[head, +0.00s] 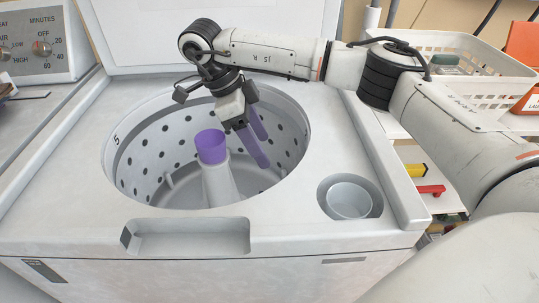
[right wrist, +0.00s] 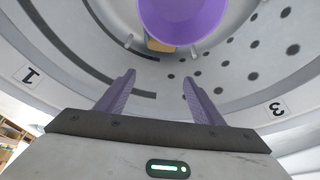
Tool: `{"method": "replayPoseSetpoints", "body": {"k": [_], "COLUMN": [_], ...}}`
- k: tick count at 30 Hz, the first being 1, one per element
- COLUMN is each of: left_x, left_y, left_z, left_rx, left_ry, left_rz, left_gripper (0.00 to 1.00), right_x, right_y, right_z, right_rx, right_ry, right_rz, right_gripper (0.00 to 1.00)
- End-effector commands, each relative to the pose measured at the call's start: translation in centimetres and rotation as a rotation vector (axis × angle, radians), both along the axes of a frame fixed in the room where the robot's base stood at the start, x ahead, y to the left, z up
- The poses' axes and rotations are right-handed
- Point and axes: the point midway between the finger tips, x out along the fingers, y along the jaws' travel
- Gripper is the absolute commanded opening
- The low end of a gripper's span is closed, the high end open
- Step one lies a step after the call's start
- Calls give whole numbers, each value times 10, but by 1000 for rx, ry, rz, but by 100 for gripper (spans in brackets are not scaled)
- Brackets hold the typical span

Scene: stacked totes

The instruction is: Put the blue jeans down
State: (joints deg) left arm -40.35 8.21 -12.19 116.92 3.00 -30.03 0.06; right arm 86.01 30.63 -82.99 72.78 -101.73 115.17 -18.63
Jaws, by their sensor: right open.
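I see no blue jeans in either view. My right gripper (head: 265,152) reaches down into the open drum of a white top-loading washer (head: 75,215). Its two purple fingers are apart with nothing between them, and they also show empty in the right wrist view (right wrist: 158,82). They are to the right of the drum's central post, which has a purple cap (head: 211,147). The drum's perforated wall (head: 150,150) surrounds them. The front part of the drum floor is hidden by the washer's rim. My left gripper is not in view.
The washer lid stands raised at the back. A round cup (head: 349,199) is set into the washer top at right. A white basket (head: 455,65) stands at the back right. In the right wrist view, a small tan patch (right wrist: 160,45) shows beside the purple cap.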

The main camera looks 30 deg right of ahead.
Motion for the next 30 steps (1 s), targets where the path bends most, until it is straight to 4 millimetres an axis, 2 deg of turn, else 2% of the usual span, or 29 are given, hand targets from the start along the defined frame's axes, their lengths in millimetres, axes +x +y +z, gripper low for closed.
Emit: {"method": "replayPoseSetpoints", "body": {"k": [1, 7, 30], "left_x": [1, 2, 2], "left_y": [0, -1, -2], "left_z": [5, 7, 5], "left_rx": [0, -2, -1], "left_ry": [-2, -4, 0], "left_rz": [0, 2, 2], "left_gripper": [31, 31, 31], "right_x": [2, 5, 5], "right_y": [3, 8, 8], "right_z": [11, 24, 24], "right_rx": [-1, -1, 0], "right_ry": [-4, 0, 0], "right_rz": [-1, -2, -1], "right_gripper": [61, 61, 61]}}
